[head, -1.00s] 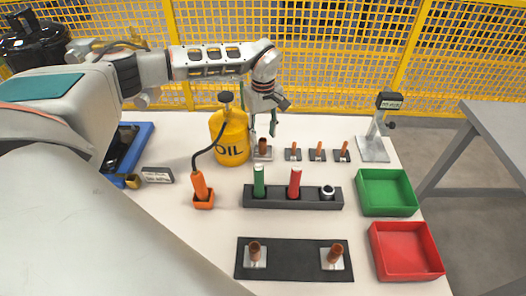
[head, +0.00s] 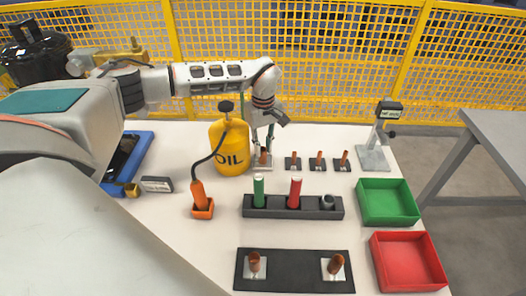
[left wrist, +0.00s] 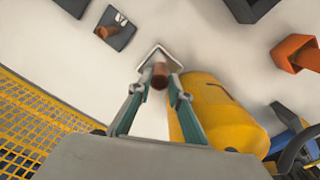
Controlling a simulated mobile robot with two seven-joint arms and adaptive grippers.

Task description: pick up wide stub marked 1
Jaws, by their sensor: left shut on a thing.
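A wide copper stub (head: 264,158) stands upright on a light plate at the left end of a back row, beside the yellow oil can. My left gripper (head: 263,148) comes down on it from above, shut on the stub. In the left wrist view the two fingers (left wrist: 160,86) sit on either side of the brown stub (left wrist: 160,72), above its pale plate. No number on the stub is readable. My right gripper is not in view.
The yellow oil can (head: 230,146) stands close left of the gripper. Several thinner copper stubs on dark plates (head: 293,164) stand to the right. A black rack (head: 325,214), a green bin (head: 388,203) and a red bin (head: 408,262) lie nearer.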

